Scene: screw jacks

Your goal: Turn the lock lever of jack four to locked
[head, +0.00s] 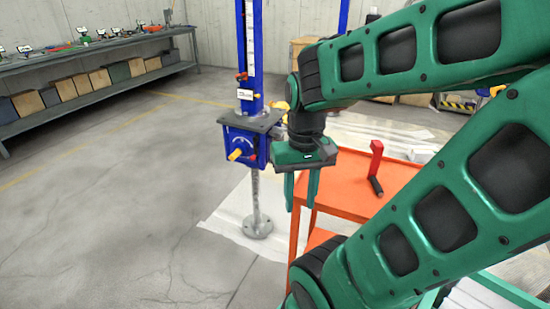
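A screw jack (249,60) stands left of my arm, with a tall blue column, a pale scale strip and a grey top plate. Its blue housing (240,146) carries a yellow-ended handle (236,154) and sits on a grey post with a round foot. A small red piece (241,76) and a white label (246,94) are on the column; the label is too small to read. I cannot tell which part is the lock lever or how it is set.
An orange cart (365,190) stands behind and right of my gripper, with a red and black tool (375,165) on it. A long workbench (85,47) with jacks and boxes runs along the left wall. The floor at left is clear.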

